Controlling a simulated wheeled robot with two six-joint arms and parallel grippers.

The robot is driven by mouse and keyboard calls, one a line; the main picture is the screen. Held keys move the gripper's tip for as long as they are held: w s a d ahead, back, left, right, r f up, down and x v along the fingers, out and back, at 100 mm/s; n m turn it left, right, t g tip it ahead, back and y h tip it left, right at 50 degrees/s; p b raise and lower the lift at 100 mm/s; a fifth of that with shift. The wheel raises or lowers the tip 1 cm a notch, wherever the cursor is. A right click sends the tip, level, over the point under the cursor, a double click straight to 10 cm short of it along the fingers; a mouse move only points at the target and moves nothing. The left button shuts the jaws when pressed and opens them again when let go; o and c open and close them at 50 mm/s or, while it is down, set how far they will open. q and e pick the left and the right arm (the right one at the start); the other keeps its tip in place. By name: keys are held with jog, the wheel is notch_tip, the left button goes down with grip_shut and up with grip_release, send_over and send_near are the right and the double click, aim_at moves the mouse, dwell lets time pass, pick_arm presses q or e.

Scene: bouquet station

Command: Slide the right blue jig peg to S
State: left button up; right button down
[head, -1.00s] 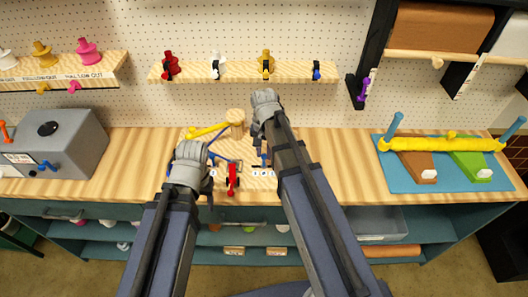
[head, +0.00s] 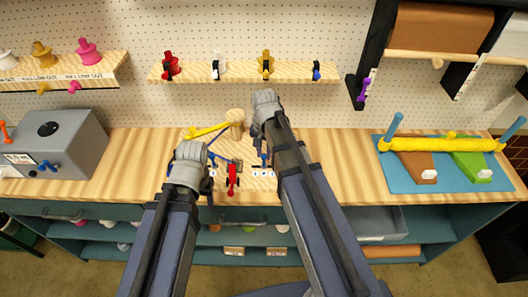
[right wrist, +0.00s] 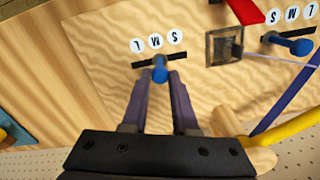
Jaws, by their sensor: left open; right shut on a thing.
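The right blue jig peg (right wrist: 160,68) stands in a dark slot under the labels L, M and S. It is about mid-slot, nearest M. My right gripper (right wrist: 161,77) is shut on it, with one finger on each side. In the head view this gripper (head: 263,160) is over the right part of the wooden jig board. The S label (right wrist: 174,37) is toward the right end of that slot in the wrist view. My left gripper (head: 211,165) is open at the board's left side. A second blue peg (right wrist: 300,46) sits in the other slot.
A red part (head: 232,178) and a square dark fixture (right wrist: 224,45) lie between the two slots. A yellow stick (head: 207,131) and a wooden post (head: 236,116) are behind. A blue mat (head: 398,180) lies to the right, with clear table between.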

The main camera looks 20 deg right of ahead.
jog(key=shift+a, duration=0.1)
dwell(0.3)
jog(key=a, duration=0.1)
jog(key=w+a, duration=0.1)
jog(key=a, duration=0.1)
jog(key=c, duration=0.7)
grip_release()
jog(key=shift+a, duration=0.1)
notch_tip(320, 180, up, 8)
jog(key=p, duration=0.8)
